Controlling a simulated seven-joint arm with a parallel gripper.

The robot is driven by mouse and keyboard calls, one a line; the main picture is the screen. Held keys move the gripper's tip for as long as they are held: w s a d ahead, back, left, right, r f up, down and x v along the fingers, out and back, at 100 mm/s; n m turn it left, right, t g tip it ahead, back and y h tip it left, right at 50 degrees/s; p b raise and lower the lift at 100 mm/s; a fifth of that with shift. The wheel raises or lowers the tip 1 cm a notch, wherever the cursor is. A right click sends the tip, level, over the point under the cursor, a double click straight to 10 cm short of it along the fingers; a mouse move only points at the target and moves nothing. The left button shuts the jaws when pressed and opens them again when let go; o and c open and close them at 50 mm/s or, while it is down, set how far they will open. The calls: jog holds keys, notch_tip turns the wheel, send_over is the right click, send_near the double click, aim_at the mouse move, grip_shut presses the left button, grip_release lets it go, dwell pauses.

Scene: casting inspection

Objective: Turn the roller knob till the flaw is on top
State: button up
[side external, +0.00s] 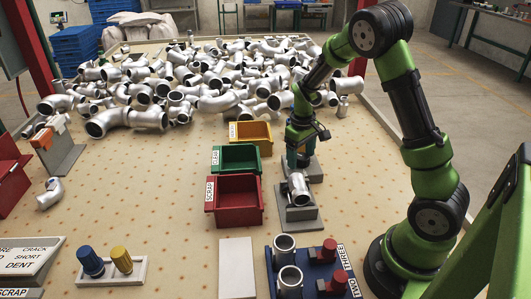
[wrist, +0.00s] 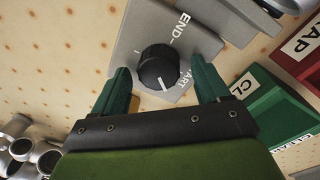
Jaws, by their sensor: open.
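The black roller knob (wrist: 158,68) sits on a grey plate (wrist: 205,42) marked END and START in the wrist view. Its white pointer line faces the START side. My gripper (wrist: 162,76) is open, with one green finger on each side of the knob; I cannot tell whether they touch it. In the side view my gripper (side external: 299,158) points down at the far end of the roller stand (side external: 300,218) and hides the knob. A silver pipe casting (side external: 298,188) lies on the stand's near part. I cannot make out a flaw on it.
Red SCRAP (side external: 235,215), green CLEAR (side external: 237,172) and yellow (side external: 251,145) bins stand left of the stand. A heap of silver pipe castings (side external: 215,98) fills the table's back. A blue board (side external: 310,285) with castings and red knobs is in front. The table's centre left is mostly clear.

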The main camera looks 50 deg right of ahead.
jog(key=c, duration=1)
jog(key=shift+c, duration=0.2)
jog(key=m, duration=0.3)
jog(key=shift+m, duration=0.3)
jog(key=shift+d+m, duration=0.15)
jog(key=shift+m, duration=1.85)
jog(key=o, duration=1)
